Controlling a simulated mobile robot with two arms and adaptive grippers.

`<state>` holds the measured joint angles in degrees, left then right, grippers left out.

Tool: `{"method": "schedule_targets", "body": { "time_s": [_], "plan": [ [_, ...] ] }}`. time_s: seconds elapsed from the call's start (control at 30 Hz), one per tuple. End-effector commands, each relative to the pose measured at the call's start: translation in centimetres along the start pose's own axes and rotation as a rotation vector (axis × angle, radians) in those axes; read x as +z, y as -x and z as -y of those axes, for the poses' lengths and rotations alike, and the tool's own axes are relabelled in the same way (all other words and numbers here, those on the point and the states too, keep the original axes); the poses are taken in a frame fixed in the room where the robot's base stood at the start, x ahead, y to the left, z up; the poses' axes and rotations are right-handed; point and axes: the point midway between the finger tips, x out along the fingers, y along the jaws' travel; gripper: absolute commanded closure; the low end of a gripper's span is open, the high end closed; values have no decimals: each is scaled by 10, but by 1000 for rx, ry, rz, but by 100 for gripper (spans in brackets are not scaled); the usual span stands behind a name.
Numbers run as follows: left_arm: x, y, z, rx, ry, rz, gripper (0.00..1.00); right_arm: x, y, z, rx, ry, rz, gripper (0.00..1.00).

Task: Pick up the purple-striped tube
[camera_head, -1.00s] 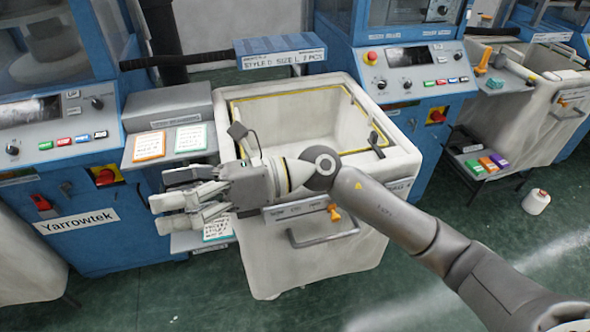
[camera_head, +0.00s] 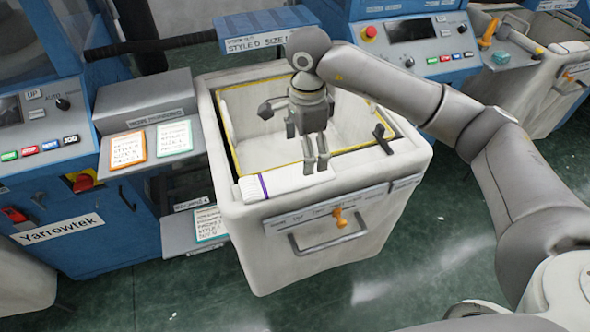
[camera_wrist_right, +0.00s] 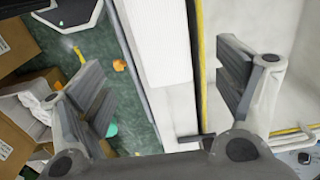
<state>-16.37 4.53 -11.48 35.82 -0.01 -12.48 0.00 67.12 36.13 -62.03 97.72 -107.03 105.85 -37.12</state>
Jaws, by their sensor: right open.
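The purple-striped tube (camera_head: 290,180) is a flat white roll with a purple band near its left end. It lies along the front rim of the white bin (camera_head: 225,205). My right gripper (camera_head: 316,168) points down over the tube's right part, open and empty. Whether its fingertips touch the tube is hard to tell. In the right wrist view, the open fingers of my right gripper (camera_wrist_right: 165,95) stand either side of the rim. A plain white stretch there (camera_wrist_right: 160,40) looks like the tube, its purple band out of view. My left gripper is not in view.
An orange knob (camera_head: 338,217) and a bar handle (camera_head: 328,243) are on the bin's front. A shelf with an orange-framed card (camera_head: 128,148) and a green-framed card (camera_head: 174,138) stands to the left. A sign (camera_head: 262,28) is behind the bin. The bin's inside is mostly empty.

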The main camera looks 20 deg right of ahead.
Motion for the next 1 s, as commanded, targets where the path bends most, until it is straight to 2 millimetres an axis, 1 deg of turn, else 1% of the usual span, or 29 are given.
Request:
{"method": "schedule_targets", "body": {
  "time_s": [0.03,0.1,0.2,0.23,0.3,0.37,0.5,0.6,0.7,0.9,0.93,1.0],
  "plan": [
    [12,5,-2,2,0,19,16,0,-6,0,4,-2,0,12],
    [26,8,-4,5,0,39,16,0,-15,0,2,-1,1,12],
    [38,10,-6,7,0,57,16,0,-22,0,1,0,1,12],
    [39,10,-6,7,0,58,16,0,-24,0,1,0,2,12],
    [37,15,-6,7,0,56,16,-1,-28,0,2,-1,3,12],
    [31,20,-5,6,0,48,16,-4,-34,0,4,-2,2,12],
    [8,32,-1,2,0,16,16,-8,-54,1,5,-1,2,12],
    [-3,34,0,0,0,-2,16,-7,-68,1,3,0,3,12],
    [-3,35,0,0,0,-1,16,-7,-74,2,0,1,4,12],
    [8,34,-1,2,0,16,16,-7,-76,2,-1,1,4,12],
    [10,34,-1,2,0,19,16,-7,-76,2,-1,1,4,14],
    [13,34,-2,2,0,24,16,-7,-76,2,-1,1,4,23]
  ]
}}
